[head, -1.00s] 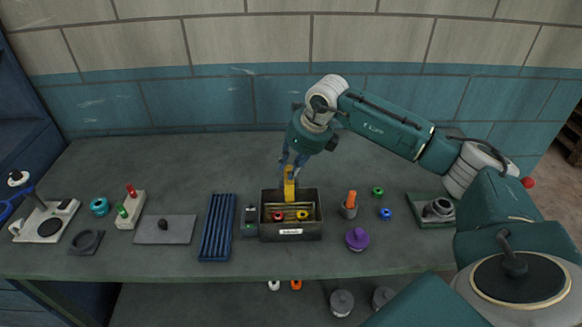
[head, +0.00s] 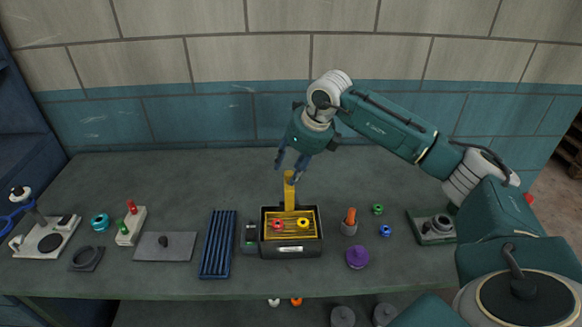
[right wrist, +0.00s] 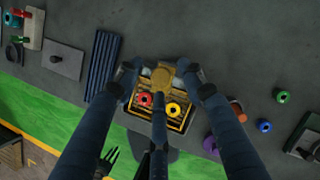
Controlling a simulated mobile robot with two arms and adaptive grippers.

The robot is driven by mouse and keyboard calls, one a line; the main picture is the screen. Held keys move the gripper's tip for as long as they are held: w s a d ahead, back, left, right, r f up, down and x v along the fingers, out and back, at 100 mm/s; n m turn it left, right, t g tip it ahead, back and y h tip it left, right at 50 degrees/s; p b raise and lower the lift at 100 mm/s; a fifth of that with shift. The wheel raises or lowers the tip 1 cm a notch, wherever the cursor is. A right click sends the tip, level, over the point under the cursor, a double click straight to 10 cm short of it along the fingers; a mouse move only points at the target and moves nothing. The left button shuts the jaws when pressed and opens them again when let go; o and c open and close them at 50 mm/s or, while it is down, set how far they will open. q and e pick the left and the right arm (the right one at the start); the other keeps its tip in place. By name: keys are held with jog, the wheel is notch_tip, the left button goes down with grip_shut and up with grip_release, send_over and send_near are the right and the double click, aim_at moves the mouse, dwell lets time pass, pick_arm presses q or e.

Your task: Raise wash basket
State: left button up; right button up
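The yellow wash basket (head: 305,231) sits inside the dark tank (head: 290,250), its floor showing high, near the tank's rim. It carries a red ring (head: 277,225) and a yellow ring (head: 303,223). A yellow upright handle (head: 289,192) stands at its back edge. My right gripper (head: 288,170) is open over the handle's top. In the right wrist view its fingers (right wrist: 157,73) are spread on both sides of the handle top (right wrist: 162,80), with gaps. My left gripper is not in view.
A ribbed blue tray (head: 217,245) lies left of the tank. A cup with an orange peg (head: 350,217), a purple knob (head: 357,258) and small green and blue rings stand to the right. The bench behind the tank is clear.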

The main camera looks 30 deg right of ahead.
jog(key=v, duration=1.2)
